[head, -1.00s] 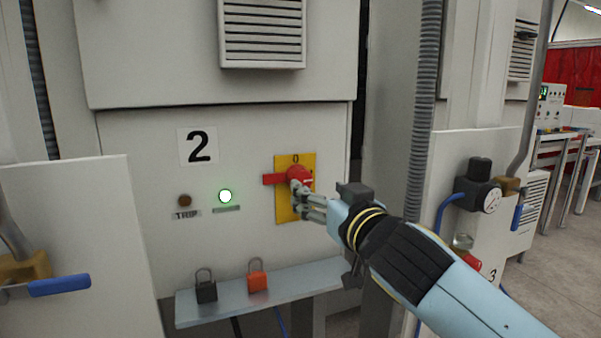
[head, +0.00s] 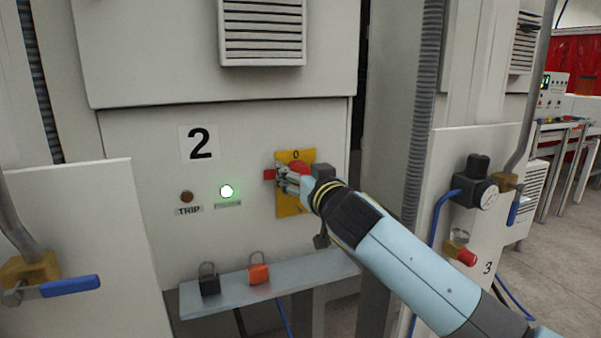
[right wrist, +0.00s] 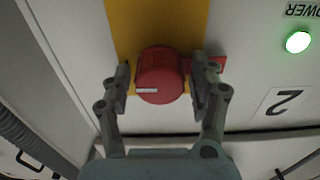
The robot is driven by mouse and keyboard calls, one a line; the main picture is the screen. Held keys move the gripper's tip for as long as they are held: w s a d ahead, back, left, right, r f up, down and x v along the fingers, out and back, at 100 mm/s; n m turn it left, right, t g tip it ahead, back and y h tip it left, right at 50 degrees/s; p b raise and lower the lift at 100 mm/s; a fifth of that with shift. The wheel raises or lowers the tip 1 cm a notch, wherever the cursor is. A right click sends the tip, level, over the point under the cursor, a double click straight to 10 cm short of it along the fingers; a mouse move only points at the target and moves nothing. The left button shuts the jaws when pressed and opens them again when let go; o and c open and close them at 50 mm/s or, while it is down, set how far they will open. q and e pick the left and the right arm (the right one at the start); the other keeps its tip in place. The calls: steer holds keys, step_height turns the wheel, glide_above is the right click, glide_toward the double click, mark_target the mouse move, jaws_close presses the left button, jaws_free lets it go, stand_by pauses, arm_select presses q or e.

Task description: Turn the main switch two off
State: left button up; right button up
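The main switch of cabinet 2 is a red rotary knob (head: 300,167) on a yellow plate (head: 289,205) marked 0 at the top. Its red bar sticks out to the left, roughly level. In the right wrist view the knob (right wrist: 160,76) has a white mark on its face. My right gripper (head: 284,175) is at the knob and partly covers it. In the right wrist view the right gripper (right wrist: 160,84) is open, one finger on each side of the knob, with narrow gaps showing. My left gripper is not in view.
A green lamp (head: 227,191) is lit beside a dark TRIP lamp (head: 187,197). A shelf (head: 325,267) below holds a black padlock (head: 209,284) and an orange padlock (head: 259,273). A blue-handled valve (head: 69,286) is at left. Cabinet 3 with a gauge (head: 488,198) is at right.

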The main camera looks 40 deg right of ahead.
steer(key=c, duration=1)
steer(key=shift+o, duration=0.2)
steer(key=shift+n, duration=0.3)
steer(key=n, duration=0.3)
steer(key=shift+a+p, duration=0.1)
steer(key=shift+p, duration=0.25)
steer(key=n+p, duration=0.1)
steer(key=n, duration=0.4)
steer(key=n+p, duration=0.1)
steer(key=n, duration=0.4)
steer(key=shift+a+f, duration=0.1)
steer(key=shift+f, duration=0.05)
steer(key=shift+f+n+p, duration=0.1)
steer(key=shift+n+p, duration=0.6)
steer(key=shift+n, duration=1.4)
